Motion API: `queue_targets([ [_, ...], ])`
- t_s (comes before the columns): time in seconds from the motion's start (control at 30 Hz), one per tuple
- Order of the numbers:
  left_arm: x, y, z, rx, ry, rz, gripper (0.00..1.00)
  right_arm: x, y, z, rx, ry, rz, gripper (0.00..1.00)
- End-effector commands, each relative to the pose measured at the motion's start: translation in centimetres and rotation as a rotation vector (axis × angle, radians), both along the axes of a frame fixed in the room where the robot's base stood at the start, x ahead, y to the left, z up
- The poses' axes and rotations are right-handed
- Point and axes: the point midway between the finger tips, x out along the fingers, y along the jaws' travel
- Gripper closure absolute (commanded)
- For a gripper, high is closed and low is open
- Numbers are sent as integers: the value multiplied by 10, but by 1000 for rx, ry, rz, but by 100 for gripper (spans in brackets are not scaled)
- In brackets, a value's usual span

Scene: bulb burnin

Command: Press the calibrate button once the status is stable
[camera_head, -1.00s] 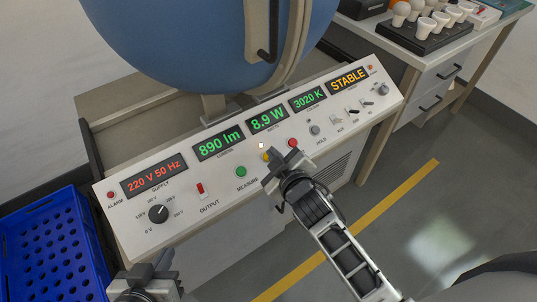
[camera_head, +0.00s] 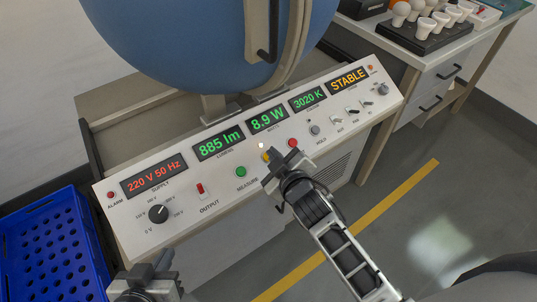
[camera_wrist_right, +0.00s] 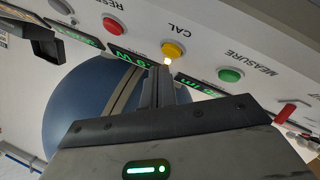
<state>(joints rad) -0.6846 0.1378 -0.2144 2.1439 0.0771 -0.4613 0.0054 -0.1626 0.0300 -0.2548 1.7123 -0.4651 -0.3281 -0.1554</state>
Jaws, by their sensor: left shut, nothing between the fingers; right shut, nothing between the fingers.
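The status display (camera_head: 348,80) on the sloped panel reads STABLE in amber. The yellow CAL button (camera_wrist_right: 173,50) shows in the right wrist view, and partly in the head view (camera_head: 266,156), where my right gripper covers some of it. My right gripper (camera_head: 279,164) is shut and empty, its tips close to the yellow button; I cannot tell whether they touch. In the right wrist view its fingers (camera_wrist_right: 157,88) point toward the button. My left gripper (camera_head: 150,272) is shut and empty below the panel's left front edge.
The green MEASURE button (camera_head: 241,172) and a red button (camera_head: 293,142) flank the yellow one. A red OUTPUT switch (camera_head: 201,190) and black dial (camera_head: 158,213) sit left. A blue sphere (camera_head: 215,40) stands behind the panel. A blue crate (camera_head: 55,250) is at left.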

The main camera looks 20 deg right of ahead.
Motion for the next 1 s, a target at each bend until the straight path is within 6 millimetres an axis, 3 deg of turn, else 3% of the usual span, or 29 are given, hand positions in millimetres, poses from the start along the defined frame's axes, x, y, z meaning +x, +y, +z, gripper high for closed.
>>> queue_targets([
  [1.0, 0, 0, -5, 2, 0, -1, 100, 4, 1, -8, 0, 0, 0, 100],
])
